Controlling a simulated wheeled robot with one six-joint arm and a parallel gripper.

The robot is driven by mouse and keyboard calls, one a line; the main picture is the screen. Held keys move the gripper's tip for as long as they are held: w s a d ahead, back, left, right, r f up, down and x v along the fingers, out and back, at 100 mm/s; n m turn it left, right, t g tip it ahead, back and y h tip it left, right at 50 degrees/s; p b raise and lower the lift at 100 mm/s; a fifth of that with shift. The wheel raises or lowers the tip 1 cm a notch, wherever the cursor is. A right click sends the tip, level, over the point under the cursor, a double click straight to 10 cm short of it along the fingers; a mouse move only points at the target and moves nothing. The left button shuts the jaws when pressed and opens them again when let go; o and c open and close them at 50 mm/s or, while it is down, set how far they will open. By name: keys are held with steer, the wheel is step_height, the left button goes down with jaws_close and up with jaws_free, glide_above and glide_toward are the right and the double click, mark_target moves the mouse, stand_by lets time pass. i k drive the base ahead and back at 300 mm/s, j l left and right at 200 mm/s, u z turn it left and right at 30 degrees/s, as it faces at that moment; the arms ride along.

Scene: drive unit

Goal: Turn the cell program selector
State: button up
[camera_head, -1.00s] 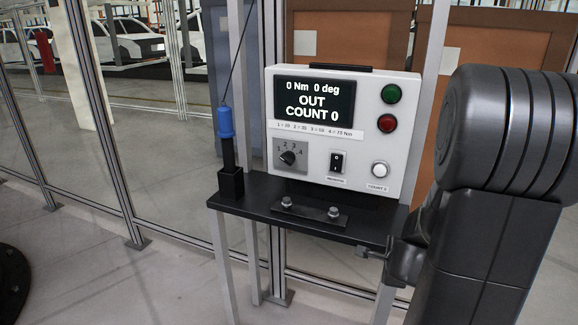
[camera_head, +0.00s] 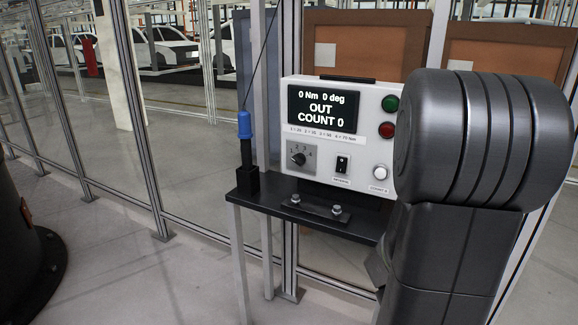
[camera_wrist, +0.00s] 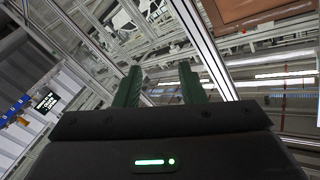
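The selector (camera_head: 298,158) is a round black knob on a grey plate marked 1 to 4, on the front of the white control box (camera_head: 356,152). Its exact pointing direction is too small to tell. The box display (camera_head: 321,107) reads "0 Nm 0 deg OUT COUNT 0". My gripper (camera_wrist: 160,86) shows only in the wrist view, with its two green fingers apart and nothing between them. It is away from the selector, which that view does not clearly show. In the head view my arm hides the gripper.
A black shelf (camera_head: 340,226) carries the box, with a bolted plate on it. A blue-topped tool (camera_head: 245,135) stands in a holder at left, on a cable. Fence posts stand behind.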

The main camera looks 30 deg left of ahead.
mark_target(299, 158)
steer(key=i+j+u, duration=0.1)
steer(key=j+u, duration=0.3)
steer(key=i+j+u, duration=0.1)
steer(key=u, duration=0.3)
steer(key=i+j+u, duration=0.2)
steer(key=u, duration=0.2)
steer(key=i+j, duration=0.2)
steer(key=i, duration=0.15)
